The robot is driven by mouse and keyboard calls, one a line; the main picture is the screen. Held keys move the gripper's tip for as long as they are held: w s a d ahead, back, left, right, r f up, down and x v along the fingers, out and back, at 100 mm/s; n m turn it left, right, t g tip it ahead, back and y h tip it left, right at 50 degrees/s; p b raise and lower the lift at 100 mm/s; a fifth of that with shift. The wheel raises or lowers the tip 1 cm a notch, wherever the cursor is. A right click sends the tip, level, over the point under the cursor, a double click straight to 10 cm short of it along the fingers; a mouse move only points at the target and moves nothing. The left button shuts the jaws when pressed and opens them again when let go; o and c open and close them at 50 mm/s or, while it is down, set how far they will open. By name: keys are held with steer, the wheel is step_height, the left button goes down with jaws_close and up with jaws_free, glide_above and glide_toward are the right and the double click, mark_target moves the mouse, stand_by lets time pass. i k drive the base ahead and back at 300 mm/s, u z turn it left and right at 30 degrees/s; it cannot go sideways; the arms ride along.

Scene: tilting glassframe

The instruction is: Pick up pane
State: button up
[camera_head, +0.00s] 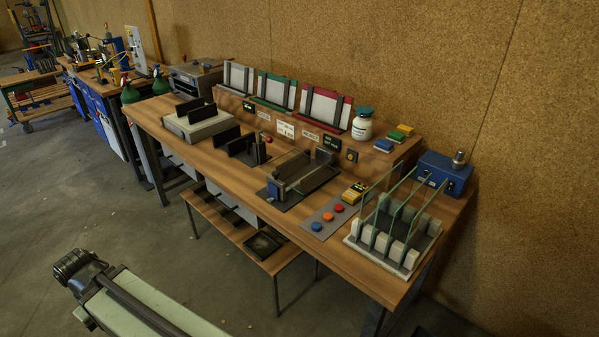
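Several thin, clear panes with green edges (401,186) stand upright in a slotted rack (366,252) at the near right end of the wooden workbench. The rack has a pale base and light blocks between the panes. Because the glass is see-through, the exact count and spacing are hard to tell. Part of my arm, a pale green link with a dark joint, shows at the lower left, over the floor and well apart from the rack. My gripper's fingers do not show.
A dark fixture (318,178) sits mid-bench, with coloured buttons (328,217) beside it. A blue box (444,174) stands close behind the rack. White, green and red-framed panels (326,107) line the raised back shelf.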

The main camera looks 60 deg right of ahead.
mark_target(302, 173)
steer(key=z, duration=0.1)
steer(key=i, duration=1)
steer(key=u, duration=0.05)
